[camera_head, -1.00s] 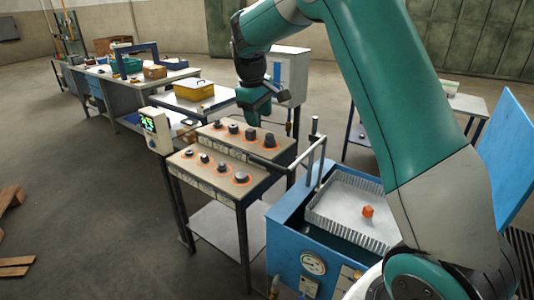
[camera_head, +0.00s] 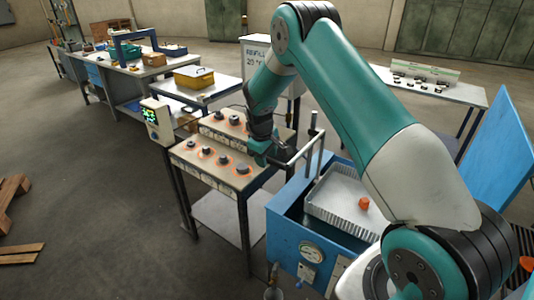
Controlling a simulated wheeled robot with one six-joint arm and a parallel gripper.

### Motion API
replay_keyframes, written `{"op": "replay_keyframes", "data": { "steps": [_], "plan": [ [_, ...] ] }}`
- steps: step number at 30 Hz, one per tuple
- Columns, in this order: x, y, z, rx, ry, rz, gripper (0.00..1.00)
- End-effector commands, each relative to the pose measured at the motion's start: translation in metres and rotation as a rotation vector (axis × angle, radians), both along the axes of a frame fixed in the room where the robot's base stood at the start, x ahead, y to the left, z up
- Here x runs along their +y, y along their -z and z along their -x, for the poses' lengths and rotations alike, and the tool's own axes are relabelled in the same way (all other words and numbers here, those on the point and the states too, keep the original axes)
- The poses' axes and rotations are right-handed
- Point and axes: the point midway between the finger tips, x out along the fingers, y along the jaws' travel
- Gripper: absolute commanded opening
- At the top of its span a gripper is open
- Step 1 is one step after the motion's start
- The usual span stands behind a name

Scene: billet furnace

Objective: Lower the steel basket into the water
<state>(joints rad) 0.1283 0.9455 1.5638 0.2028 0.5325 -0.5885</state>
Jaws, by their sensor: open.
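The steel basket (camera_head: 340,188) is a shiny ribbed tray at the top of the blue tank (camera_head: 292,238). One orange-red block (camera_head: 363,204) sits in it. A grey handle frame (camera_head: 308,150) rises at the basket's left side, with a dark upright grip at its top. A dark gap shows below the basket's front edge; I cannot make out the water level. My arm hides the basket's right part.
A stand (camera_head: 212,172) with two rows of dark pieces in glowing orange rings is left of the tank. A small green display (camera_head: 152,118) stands at its corner. The blue lid (camera_head: 497,150) stands open at right. A yellow box (camera_head: 194,77) is behind.

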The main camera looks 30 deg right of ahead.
Motion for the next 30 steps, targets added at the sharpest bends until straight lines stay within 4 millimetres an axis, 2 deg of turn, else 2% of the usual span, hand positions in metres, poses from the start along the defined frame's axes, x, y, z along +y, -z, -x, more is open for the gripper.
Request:
{"op": "replay_keyframes", "data": {
  "steps": [7, 8, 12, 14, 17, 23, 26, 30],
  "plan": [
    [0.0, 0.001, 0.0, -0.001, 0.0, 0.0, 0.48],
    [0.0, 0.001, 0.0, -0.001, 0.0, 0.0, 0.44],
    [0.0, 0.001, 0.0, -0.001, 0.0, 0.0, 0.12],
    [0.0, 0.001, 0.0, -0.001, 0.0, 0.0, 0.0],
    [-0.005, 0.0, 0.0, 0.0, 0.002, 0.0, 0.0],
    [-0.003, 0.009, 0.0, -0.001, 0.002, 0.001, 0.0],
    [-0.002, 0.022, 0.0, 0.0, 0.002, 0.001, 0.0],
    [-0.001, 0.052, 0.001, 0.002, 0.003, 0.001, 0.0]
  ]
}}
